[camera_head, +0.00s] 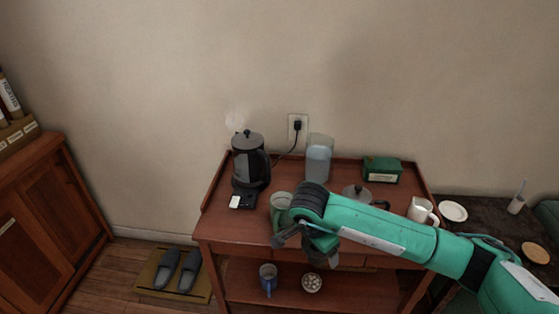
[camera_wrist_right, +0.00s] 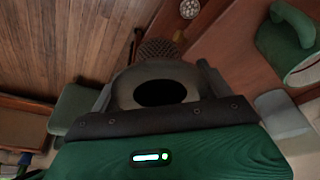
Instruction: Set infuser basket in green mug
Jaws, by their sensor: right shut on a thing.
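The green mug (camera_head: 281,204) stands upright on the tea cart's top, left of my right arm, which partly covers it. It also shows at the right of the right wrist view (camera_wrist_right: 285,35), with its handle and open rim in sight. My right gripper (camera_head: 306,250) is at the cart's front edge, in front and right of the mug. It is shut on the infuser basket (camera_wrist_right: 158,48), whose dark mesh shows between the fingers in the right wrist view. The basket is apart from the mug. My left gripper is not in view.
The cart top (camera_head: 228,222) also holds a black kettle (camera_head: 249,162), a clear container (camera_head: 319,160), a green box (camera_head: 382,169) and a white pitcher (camera_head: 421,210). The cart's front left is clear.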

